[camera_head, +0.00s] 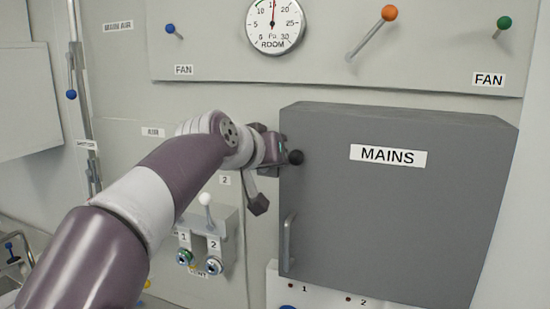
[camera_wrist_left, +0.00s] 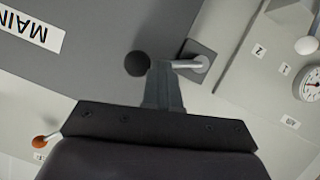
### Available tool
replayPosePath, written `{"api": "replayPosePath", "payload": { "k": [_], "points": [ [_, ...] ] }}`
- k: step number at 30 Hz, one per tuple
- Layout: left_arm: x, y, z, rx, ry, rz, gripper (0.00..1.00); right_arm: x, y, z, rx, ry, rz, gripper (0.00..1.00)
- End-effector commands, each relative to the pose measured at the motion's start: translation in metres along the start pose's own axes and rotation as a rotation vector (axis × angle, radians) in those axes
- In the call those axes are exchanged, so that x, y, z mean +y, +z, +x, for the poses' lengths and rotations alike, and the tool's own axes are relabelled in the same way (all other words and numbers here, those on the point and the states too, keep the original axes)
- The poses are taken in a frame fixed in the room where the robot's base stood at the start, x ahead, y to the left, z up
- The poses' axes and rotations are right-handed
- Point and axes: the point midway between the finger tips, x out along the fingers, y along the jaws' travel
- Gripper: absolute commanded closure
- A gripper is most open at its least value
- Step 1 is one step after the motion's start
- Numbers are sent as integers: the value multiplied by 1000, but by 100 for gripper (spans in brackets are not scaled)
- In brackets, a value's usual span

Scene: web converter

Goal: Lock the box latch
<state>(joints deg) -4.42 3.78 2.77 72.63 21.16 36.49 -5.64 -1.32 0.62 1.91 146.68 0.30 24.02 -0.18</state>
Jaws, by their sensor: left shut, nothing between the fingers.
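The grey box (camera_head: 400,215), labelled MAINS, has its door flat against its front in the head view. The latch's black ball knob (camera_head: 296,157) shows at the upper left edge of the box. In the left wrist view the knob (camera_wrist_left: 137,63) is in front of the fingertips, and its metal rod (camera_wrist_left: 187,64) runs right to a square grey mount (camera_wrist_left: 200,56). My left gripper (camera_head: 279,154) is shut and empty, close beside the knob; its fingers (camera_wrist_left: 162,80) overlap part of the rod. Whether they touch it I cannot tell. My right gripper is not in view.
A bar handle (camera_head: 287,242) is low on the box's left side. A switch unit (camera_head: 208,240) with a white-knobbed lever stands left of the box. Above are a dial (camera_head: 274,24) and an orange-knobbed lever (camera_head: 372,31). The space before the box door is clear.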

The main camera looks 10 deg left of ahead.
Motion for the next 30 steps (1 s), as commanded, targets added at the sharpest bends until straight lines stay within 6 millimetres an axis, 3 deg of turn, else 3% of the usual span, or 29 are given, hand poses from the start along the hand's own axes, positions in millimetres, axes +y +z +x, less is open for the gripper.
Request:
{"api": "replayPosePath", "payload": {
  "k": [30],
  "points": [
    [0, 6, 3, -2, -48, 107, 100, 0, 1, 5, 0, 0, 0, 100]
  ]
}}
